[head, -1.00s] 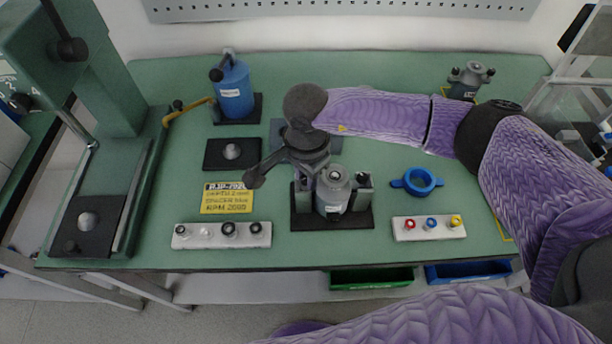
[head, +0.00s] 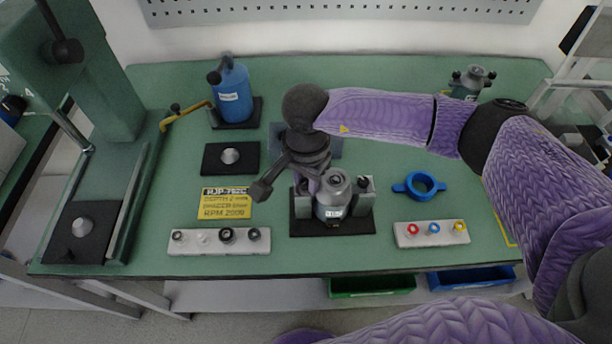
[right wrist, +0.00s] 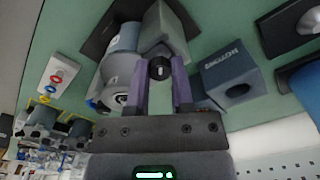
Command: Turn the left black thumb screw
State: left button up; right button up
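A grey motor (head: 335,196) stands between two grey blocks on a black base plate (head: 350,228) near the table's front edge. The right block carries one black thumb screw (head: 364,182). My right gripper (head: 314,184) points down at the left block, and its wrist hides that side in the head view. In the right wrist view, the left black thumb screw (right wrist: 160,69) sits between the two purple fingertips on the grey block (right wrist: 165,32). The fingers (right wrist: 161,82) appear to close against its sides. My left gripper is not in view.
A blue ring (head: 419,185) and a strip with coloured rings (head: 431,239) lie right of the motor. A yellow label (head: 226,204) and a strip with several small parts (head: 190,243) lie left. A blue pump-like unit (head: 233,95) stands at the back left.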

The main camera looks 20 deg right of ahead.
jog(key=shift+o, duration=0.6)
